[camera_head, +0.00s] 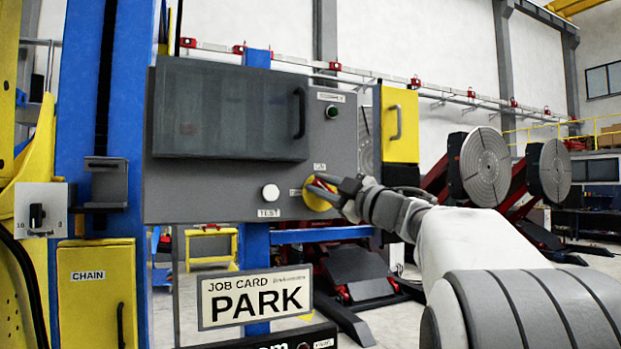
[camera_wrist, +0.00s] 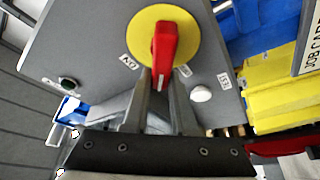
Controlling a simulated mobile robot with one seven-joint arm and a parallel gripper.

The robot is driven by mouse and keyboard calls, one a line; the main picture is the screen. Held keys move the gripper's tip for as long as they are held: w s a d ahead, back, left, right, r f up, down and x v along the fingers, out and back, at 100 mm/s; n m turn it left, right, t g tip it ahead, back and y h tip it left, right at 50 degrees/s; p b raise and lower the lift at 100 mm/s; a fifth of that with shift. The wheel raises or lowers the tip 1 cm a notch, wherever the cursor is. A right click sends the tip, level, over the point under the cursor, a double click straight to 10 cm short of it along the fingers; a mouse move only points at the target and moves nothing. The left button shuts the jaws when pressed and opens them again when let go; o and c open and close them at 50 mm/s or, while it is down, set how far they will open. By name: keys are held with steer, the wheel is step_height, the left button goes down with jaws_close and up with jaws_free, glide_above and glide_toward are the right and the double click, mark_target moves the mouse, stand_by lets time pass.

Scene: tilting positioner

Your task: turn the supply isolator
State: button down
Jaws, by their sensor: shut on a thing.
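The supply isolator is a red handle (camera_wrist: 164,45) on a round yellow plate (camera_wrist: 140,32), mounted on a grey control panel (camera_head: 200,190). In the head view the yellow plate (camera_head: 313,196) sits at the panel's lower right, partly hidden by my gripper (camera_head: 335,188). In the wrist view the two fingers of my gripper (camera_wrist: 160,80) reach up to the red handle and are shut on it. The handle lies roughly upright in the wrist picture. The exact contact of the fingertips is partly hidden behind the handle.
A white TEST button (camera_head: 270,193) is left of the isolator, and a dark green button (camera_head: 332,111) is above. A dark cover with a handle (camera_head: 230,110) fills the panel's upper left. A PARK job card (camera_head: 255,298) stands below. A yellow box (camera_head: 399,125) is at right.

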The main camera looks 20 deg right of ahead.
steer(key=n, duration=0.1)
steer(key=n+g+p, duration=0.1)
steer(key=n, duration=0.1)
steer(key=n+y, duration=0.1)
steer(key=n, duration=0.1)
steer(key=shift+a+f+g+p, duration=0.2)
steer(key=shift+f+g+p, duration=0.1)
steer(key=shift+g, duration=0.1)
steer(key=shift+f+n+g+p, duration=0.2)
steer(key=shift+n+g+p, duration=0.1)
steer(key=shift+n, duration=0.55)
steer(key=shift+f+n+g+p, duration=0.2)
steer(key=shift+n+g+p, duration=0.1)
steer(key=shift+n, duration=0.55)
steer(key=shift+f, duration=0.1)
steer(key=c, duration=0.7)
jaws_free()
steer(key=shift+a, duration=0.1)
steer(key=b+v, duration=0.1)
steer(key=v, duration=0.4)
steer(key=b+v, duration=0.1)
steer(key=v, duration=0.5)
steer(key=b+v, duration=0.1)
steer(key=v, duration=0.5)
steer(key=shift+s+r, duration=0.25)
steer(key=shift+r, duration=0.05)
